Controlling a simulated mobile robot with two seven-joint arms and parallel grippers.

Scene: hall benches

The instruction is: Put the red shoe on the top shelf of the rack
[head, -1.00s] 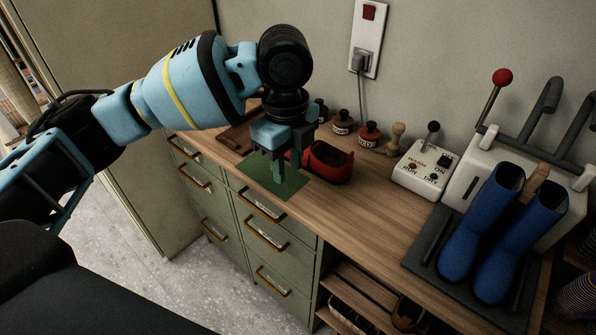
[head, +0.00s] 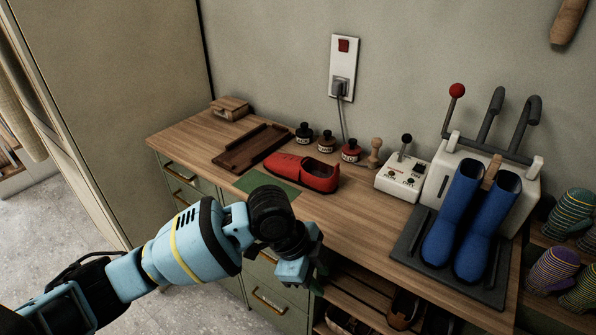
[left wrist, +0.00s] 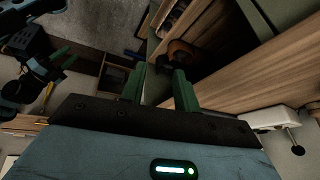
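The red shoe (head: 303,172) lies on the wooden bench top, its toe beside or over the green mat (head: 262,187). The slatted wooden rack (head: 352,283) is in the open bay under the bench, with brown shoes (head: 404,309) on a lower level; its lower part is cut off. My left gripper (head: 318,282) is below and in front of the bench edge, apart from the red shoe. In the left wrist view its green fingers (left wrist: 159,85) are apart with nothing between them. My right gripper (left wrist: 66,58) shows at the left there, its fingers apart and empty.
A brown tray (head: 250,148), several small jars (head: 326,142), a white control box (head: 403,178) and blue boots (head: 455,215) on a dark dryer base stand on the bench. Green drawers (head: 268,300) are left of the rack bay.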

